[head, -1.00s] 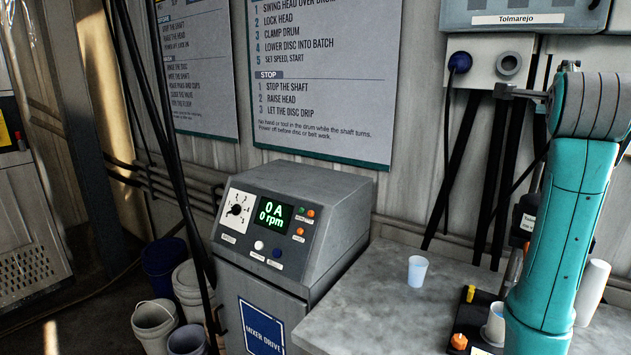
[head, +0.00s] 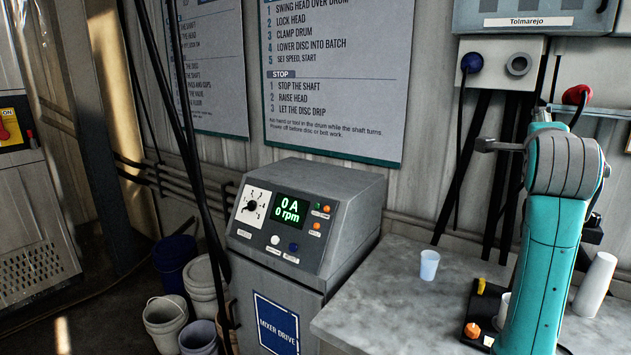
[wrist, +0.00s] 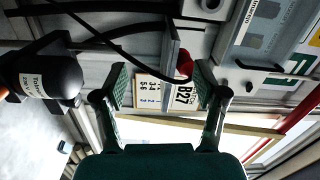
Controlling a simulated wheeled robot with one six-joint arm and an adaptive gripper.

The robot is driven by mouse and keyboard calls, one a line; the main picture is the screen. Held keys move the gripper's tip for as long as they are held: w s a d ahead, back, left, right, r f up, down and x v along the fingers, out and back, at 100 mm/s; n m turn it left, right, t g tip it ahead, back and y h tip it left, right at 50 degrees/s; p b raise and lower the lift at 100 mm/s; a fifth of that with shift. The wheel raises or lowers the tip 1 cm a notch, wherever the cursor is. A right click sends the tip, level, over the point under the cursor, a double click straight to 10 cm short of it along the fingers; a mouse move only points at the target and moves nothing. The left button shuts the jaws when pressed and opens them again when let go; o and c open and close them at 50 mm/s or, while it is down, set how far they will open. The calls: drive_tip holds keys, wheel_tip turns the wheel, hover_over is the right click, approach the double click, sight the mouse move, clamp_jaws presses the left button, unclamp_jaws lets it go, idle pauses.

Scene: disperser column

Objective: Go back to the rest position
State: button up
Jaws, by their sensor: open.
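My gripper (wrist: 160,88) shows in the wrist view with its two fingers spread wide apart. Nothing is held between them. In the head view my teal arm stands at the right, in front of the grey worktop (head: 395,290). My fingers cannot be made out there.
A translucent cup (head: 429,265) stands on the worktop, left of my arm. A dark tray (head: 475,325) and white stacked cups (head: 596,283) are close beside the arm. The mixer drive cabinet (head: 340,225) stands left.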

drive_tip(key=s+a+f+n+y, duration=0.1)
drive_tip(key=s+a+f+n, duration=0.15)
drive_tip(key=f, duration=0.95)
drive_tip(key=s+a+f+n+y, duration=0.15)
drive_tip(key=a+f+n, duration=0.25)
drive_tip(key=f, duration=0.8)
drive_tip(key=s+a+f+n+y, duration=0.2)
drive_tip(key=a+f+n, duration=0.1)
drive_tip(key=f, duration=0.9)
drive_tip(key=s+a+f+n+y, duration=0.1)
drive_tip(key=s+a+f+n, duration=0.3)
drive_tip(key=s+f, duration=0.5)
drive_tip(key=s+a+f+n+y, duration=0.1)
drive_tip(key=s+a+f, duration=0.1)
drive_tip(key=s+f, duration=0.3)
drive_tip(key=s+a+f+n+y, duration=0.1)
drive_tip(key=s+a+f+n, duration=0.15)
drive_tip(key=s, duration=0.55)
drive_tip(key=s+a+f+n+y, duration=0.1)
drive_tip(key=s+a+f, duration=0.15)
drive_tip(key=s, duration=0.35)
drive_tip(key=s+a+r+n, duration=0.1)
drive_tip(key=s+n, duration=0.1)
drive_tip(key=s, duration=0.9)
drive_tip(key=s+a+r+n, duration=0.1)
drive_tip(key=s+r+n, duration=0.1)
drive_tip(key=s, duration=0.9)
drive_tip(key=shift+a+n+g+y, duration=0.35)
drive_tip(key=shift+n+g+y, duration=0.05)
drive_tip(key=shift+y, duration=0.05)
